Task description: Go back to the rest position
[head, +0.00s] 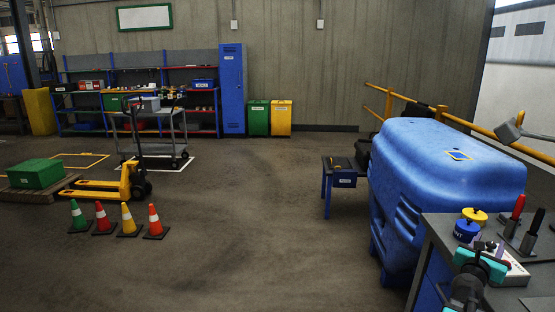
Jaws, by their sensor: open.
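My gripper (488,250) shows in the head view at the lower right, over the near edge of a dark-topped workbench (437,236). Its teal parts stand apart, and it looks open with nothing seen between the jaws. My dark arm comes up from the bottom edge behind it. A white box with a reddish mark (516,272) lies just right of the gripper and is partly hidden by it. A blue round piece (466,231) and a yellow round piece (475,215) stand beyond the gripper, apart from it as far as I can tell.
A red-handled piece (518,208) and a black-handled piece (537,222) stand upright on the bench. A large blue molded body (430,180) fills the space behind it. Cones (128,221) and a yellow pallet jack (125,183) stand left. The middle floor is clear.

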